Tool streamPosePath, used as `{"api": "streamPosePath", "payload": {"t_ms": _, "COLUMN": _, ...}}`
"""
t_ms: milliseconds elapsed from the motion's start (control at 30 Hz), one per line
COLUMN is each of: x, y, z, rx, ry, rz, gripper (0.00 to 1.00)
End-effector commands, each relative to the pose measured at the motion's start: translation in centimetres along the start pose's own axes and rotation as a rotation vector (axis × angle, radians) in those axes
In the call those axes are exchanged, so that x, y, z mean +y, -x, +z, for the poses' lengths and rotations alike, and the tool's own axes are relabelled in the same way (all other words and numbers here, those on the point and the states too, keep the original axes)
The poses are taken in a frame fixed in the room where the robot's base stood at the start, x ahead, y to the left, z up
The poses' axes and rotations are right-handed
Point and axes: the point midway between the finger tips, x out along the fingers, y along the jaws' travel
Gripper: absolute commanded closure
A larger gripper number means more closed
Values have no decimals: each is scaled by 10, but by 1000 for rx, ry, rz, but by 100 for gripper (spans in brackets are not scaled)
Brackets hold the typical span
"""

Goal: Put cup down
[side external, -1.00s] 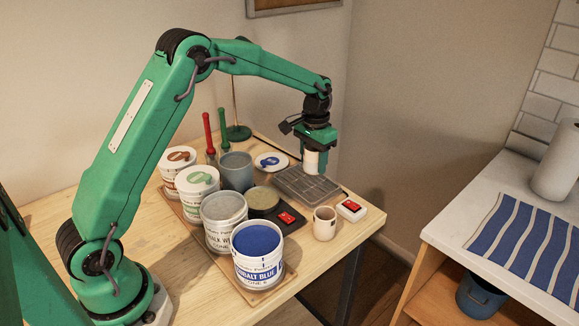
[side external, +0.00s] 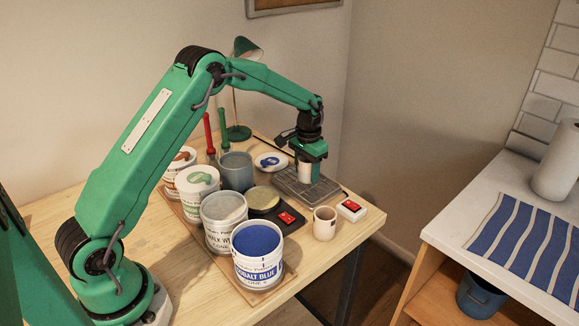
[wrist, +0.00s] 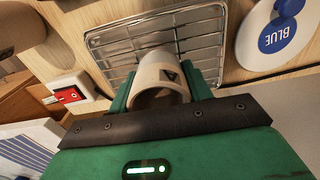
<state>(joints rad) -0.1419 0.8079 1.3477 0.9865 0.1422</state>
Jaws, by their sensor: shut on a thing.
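My gripper (side external: 305,172) is shut on a pale cup (side external: 304,174) over the wire rack (side external: 322,193). In the wrist view the cup (wrist: 158,82) sits between the green fingers, with a dark triangle mark on its side and its open rim towards the camera. The rack (wrist: 120,47) lies behind it. In the side view the cup looks upright, at or just above the rack; I cannot tell whether its base touches. A second pale cup (side external: 325,223) stands on the table in front of the rack.
A white box with a red switch (side external: 351,210) stands at the rack's right. A white lid with a blue patch (side external: 271,161) lies at its left. Glaze buckets, including a cobalt blue one (side external: 257,250), and a grey-blue pot (side external: 237,171) stand nearer my base.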

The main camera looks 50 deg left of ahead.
Motion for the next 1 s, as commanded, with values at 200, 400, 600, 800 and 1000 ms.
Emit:
{"api": "streamPosePath", "payload": {"t_ms": 200, "x": 0, "y": -4, "z": 0, "rx": 1, "ry": 0, "rz": 0, "gripper": 78}}
{"api": "streamPosePath", "payload": {"t_ms": 400, "x": 0, "y": -5, "z": 0, "rx": 1, "ry": 0, "rz": 0, "gripper": 78}}
{"api": "streamPosePath", "payload": {"t_ms": 600, "x": 0, "y": -7, "z": 0, "rx": 1, "ry": 0, "rz": 0, "gripper": 29}}
{"api": "streamPosePath", "payload": {"t_ms": 800, "x": 0, "y": -7, "z": 0, "rx": 0, "ry": 0, "rz": 0, "gripper": 29}}
{"api": "streamPosePath", "payload": {"t_ms": 1000, "x": 0, "y": -4, "z": 0, "rx": 1, "ry": 0, "rz": 0, "gripper": 29}}
